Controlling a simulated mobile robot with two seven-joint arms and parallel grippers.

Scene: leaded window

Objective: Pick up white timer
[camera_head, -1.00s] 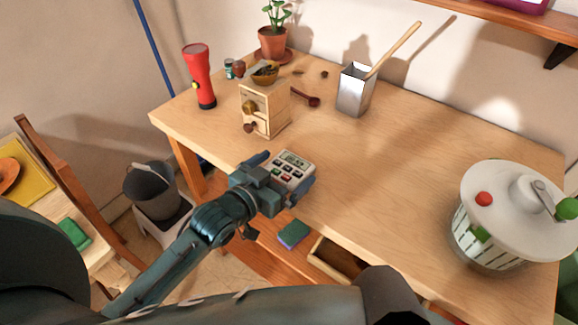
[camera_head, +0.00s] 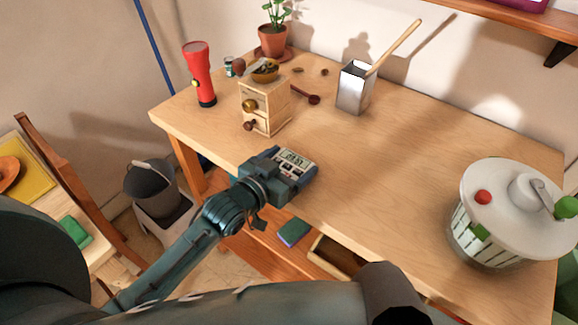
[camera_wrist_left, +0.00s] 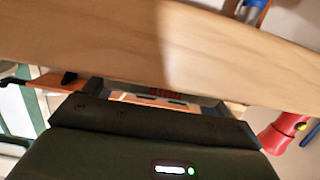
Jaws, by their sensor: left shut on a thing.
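The white timer (camera_head: 297,157), with a small grey display and buttons, is near the table's front left edge. My left gripper (camera_head: 286,168) is shut on it, with the jaws at its near part. The gripper covers the lower part of its face, including most buttons. I cannot tell whether the timer touches the table. In the left wrist view, a narrow strip of what looks like the timer (camera_wrist_left: 150,99) shows past the dark gripper body.
A wooden grinder box (camera_head: 264,107) stands just behind the gripper on the table (camera_head: 420,160). A red flashlight (camera_head: 200,75) and a metal pot (camera_head: 355,88) stand farther back. A white drum (camera_head: 505,215) stands at right. The table's middle is clear.

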